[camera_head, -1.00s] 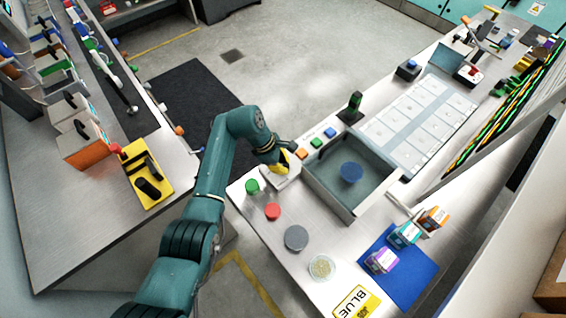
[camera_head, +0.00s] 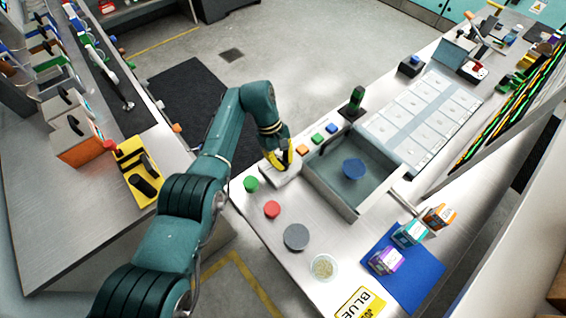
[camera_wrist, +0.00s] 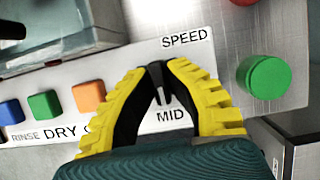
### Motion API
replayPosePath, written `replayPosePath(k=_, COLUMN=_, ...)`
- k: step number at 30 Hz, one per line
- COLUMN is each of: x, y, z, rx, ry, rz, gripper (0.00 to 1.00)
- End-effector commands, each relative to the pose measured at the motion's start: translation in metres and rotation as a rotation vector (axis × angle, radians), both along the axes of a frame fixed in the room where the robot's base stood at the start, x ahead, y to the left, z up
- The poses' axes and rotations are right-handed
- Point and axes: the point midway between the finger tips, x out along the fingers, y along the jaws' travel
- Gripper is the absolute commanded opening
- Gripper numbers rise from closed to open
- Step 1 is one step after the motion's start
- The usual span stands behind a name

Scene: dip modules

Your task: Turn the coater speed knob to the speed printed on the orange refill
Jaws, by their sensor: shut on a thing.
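My gripper (camera_wrist: 160,75) has yellow ribbed fingers with black pads, shut on a small dark knob (camera_wrist: 162,97), mostly hidden between the pads. The knob sits on a pale panel (camera_wrist: 205,62) printed SPEED above and MID below; other marks around it are covered by my fingers. In the head view my gripper (camera_head: 283,152) is down at this panel, beside the grey basin. The orange refill (camera_head: 439,216) is a small box with a white label at the right of the bench; its print is too small to read.
Orange (camera_wrist: 89,96), green (camera_wrist: 43,105) and blue (camera_wrist: 11,112) buttons sit left of my fingers, a green round cap (camera_wrist: 263,77) right. The basin (camera_head: 337,198) holds a blue disc.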

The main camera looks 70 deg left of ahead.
Motion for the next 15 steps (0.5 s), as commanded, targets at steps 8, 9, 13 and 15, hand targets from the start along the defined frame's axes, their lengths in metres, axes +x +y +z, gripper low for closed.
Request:
replayPosePath(k=8, x=-0.0007, y=-0.0008, z=-0.0033, rx=0.000, ry=0.003, rz=-0.035, gripper=0.00)
replayPosePath(k=9, x=-0.0008, y=-0.0008, z=-0.0032, rx=0.000, ry=0.004, rz=-0.036, gripper=0.00)
replayPosePath(k=13, x=-0.0008, y=-0.0008, z=-0.0032, rx=0.000, ry=0.004, rz=-0.036, gripper=0.00)
replayPosePath(k=15, x=-0.0008, y=-0.0008, z=-0.0032, rx=0.000, ry=0.003, rz=-0.035, gripper=0.00)
